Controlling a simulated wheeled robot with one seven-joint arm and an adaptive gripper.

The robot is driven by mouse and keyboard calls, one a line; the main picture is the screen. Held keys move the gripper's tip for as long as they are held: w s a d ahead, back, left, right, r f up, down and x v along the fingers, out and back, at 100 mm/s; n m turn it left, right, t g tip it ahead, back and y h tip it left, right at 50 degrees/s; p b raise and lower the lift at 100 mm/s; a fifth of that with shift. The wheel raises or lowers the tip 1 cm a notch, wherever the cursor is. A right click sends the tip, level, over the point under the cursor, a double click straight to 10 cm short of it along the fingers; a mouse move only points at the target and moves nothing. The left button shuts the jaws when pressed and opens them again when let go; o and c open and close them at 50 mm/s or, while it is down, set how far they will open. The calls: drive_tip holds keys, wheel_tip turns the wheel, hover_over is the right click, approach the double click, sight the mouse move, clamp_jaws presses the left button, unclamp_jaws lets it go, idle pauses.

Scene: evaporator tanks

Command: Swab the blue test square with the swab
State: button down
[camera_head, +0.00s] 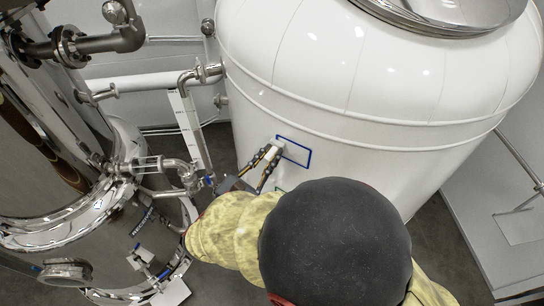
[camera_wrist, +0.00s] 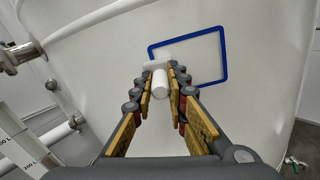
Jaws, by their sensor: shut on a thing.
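The blue test square (camera_wrist: 224,60) is a blue outline on the curved white wall of the large tank. It also shows in the head view (camera_head: 310,156). My gripper (camera_wrist: 162,76) is shut on a white swab (camera_wrist: 160,86), held between its two fingers. The swab's white head is at the left part of the square, over its left edge in the wrist view. I cannot tell whether the swab touches the wall. In the head view my gripper (camera_head: 268,160) is at the left end of the square, and the fingers hide part of the wall below it.
The large white tank (camera_head: 350,90) fills the upper middle. Steel pipes (camera_head: 185,75) and a polished steel vessel (camera_head: 60,200) stand on the left, close to my arm. A graduated level scale (camera_head: 188,130) hangs between them. Dark floor is free at the lower right.

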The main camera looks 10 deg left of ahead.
sight(266, 161)
drive_tip(key=shift+p+v, duration=0.5)
drive_tip(key=shift+v, duration=2.55)
drive_tip(key=v, duration=0.3)
